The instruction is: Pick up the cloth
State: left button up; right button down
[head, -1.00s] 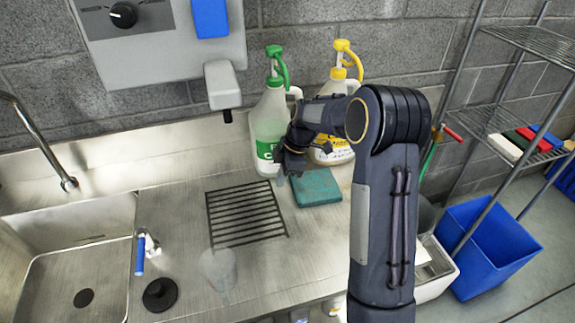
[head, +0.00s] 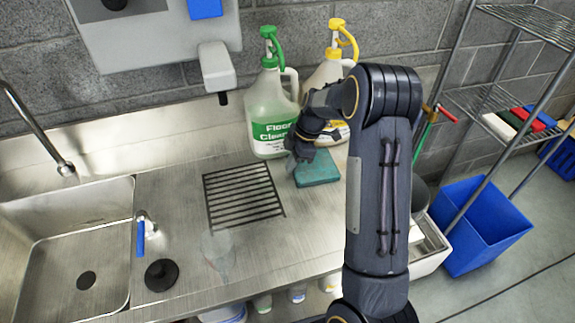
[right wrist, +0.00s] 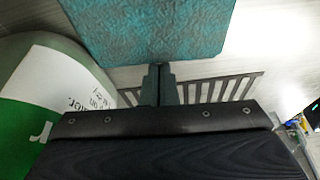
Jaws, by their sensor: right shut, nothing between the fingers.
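The cloth is a teal, folded square pad (head: 318,170) lying flat on the steel counter, right of the black drain grate. In the right wrist view the teal cloth (right wrist: 150,28) fills the top middle, just beyond the fingertips. My right gripper (head: 292,163) is at the cloth's left edge, in front of the green-labelled bottle. In the right wrist view its fingers (right wrist: 159,72) are together with nothing between them. I cannot tell if they touch the cloth. My left gripper is not in view.
A Floor Cleaner bottle (head: 268,115) and a yellow-topped bottle (head: 328,72) stand behind the cloth. A clear cup (head: 218,250) and a black round stopper (head: 161,275) are on the counter, with a sink (head: 100,215) at left. A blue bin (head: 487,225) stands at right.

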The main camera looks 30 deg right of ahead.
aim_at(317, 164)
jog(key=s+d+b, duration=0.1)
jog(key=d, duration=0.1)
jog(key=d+b, duration=0.1)
jog(key=d, duration=0.2)
jog(key=s+d+b, duration=0.1)
jog(key=d, duration=0.1)
jog(key=shift+s+d+f, duration=0.3)
jog(key=shift+d+f, duration=0.05)
jog(key=shift+d, duration=0.05)
jog(key=d, duration=0.2)
jog(key=s+d, duration=0.1)
jog(key=d, duration=0.1)
jog(key=s+d, duration=0.1)
jog(key=d, duration=0.2)
jog(key=shift+s+r+b, duration=0.2)
jog(key=shift+r+b, duration=0.1)
jog(key=shift+b, duration=0.1)
